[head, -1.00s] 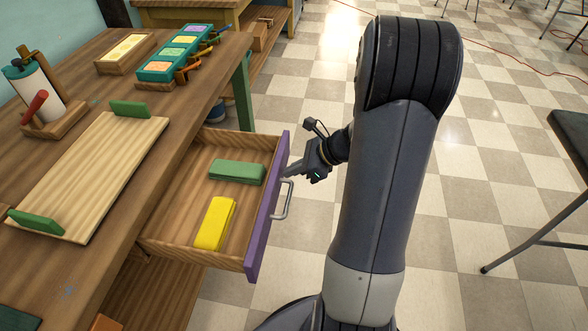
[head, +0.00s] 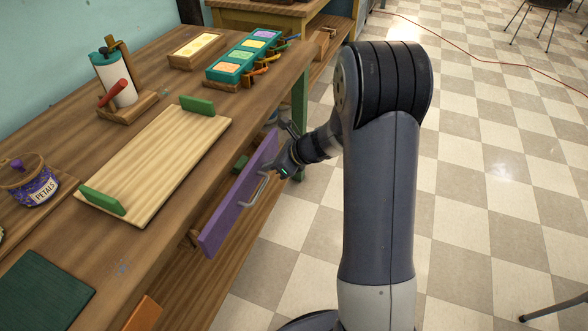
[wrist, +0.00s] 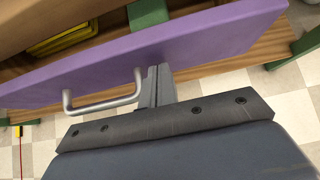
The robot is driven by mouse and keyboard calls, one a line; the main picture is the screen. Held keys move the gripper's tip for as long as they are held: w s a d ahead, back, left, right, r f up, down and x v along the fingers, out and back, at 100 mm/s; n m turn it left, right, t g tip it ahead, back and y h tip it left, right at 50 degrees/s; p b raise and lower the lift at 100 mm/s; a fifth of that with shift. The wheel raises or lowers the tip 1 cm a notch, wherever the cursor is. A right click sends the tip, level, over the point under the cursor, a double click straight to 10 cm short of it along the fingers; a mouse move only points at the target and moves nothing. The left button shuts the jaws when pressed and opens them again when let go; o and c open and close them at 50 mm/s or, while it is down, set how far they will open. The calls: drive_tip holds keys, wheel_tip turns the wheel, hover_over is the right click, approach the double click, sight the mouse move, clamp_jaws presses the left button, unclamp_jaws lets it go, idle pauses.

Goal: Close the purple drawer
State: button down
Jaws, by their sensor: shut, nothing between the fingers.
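In the head view my gripper (head: 277,160) is at the far end of the front. A green block (wrist: 147,14) and a yellow block (wrist: 65,38) show inside the drawer, partly hidden.
A wooden tray with green handles (head: 155,165) lies on the table (head: 150,245) above the drawer. A petals jar (head: 32,185), a roller stand (head: 120,90) and a teal color box (head: 243,58) also stand there.

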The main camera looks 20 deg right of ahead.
drive_tip(key=w+a, duration=0.2)
drive_tip(key=a, duration=0.1)
drive_tip(key=shift+w+a, duration=0.1)
drive_tip(key=shift+w, duration=0.05)
drive_tip(key=shift+w+a+r, duration=0.1)
idle(0.4)
drive_tip(key=shift+s+d, duration=0.25)
drive_tip(key=shift+d, duration=0.15)
drive_tip(key=s+d, duration=0.2)
drive_tip(key=d, duration=0.1)
drive_tip(key=p, duration=0.2)
approach(261, 161)
drive_tip(key=shift+s+d, duration=0.45)
drive_tip(key=shift+d, duration=0.15)
drive_tip(key=shift+s+d, duration=0.45)
drive_tip(key=shift+d, duration=0.2)
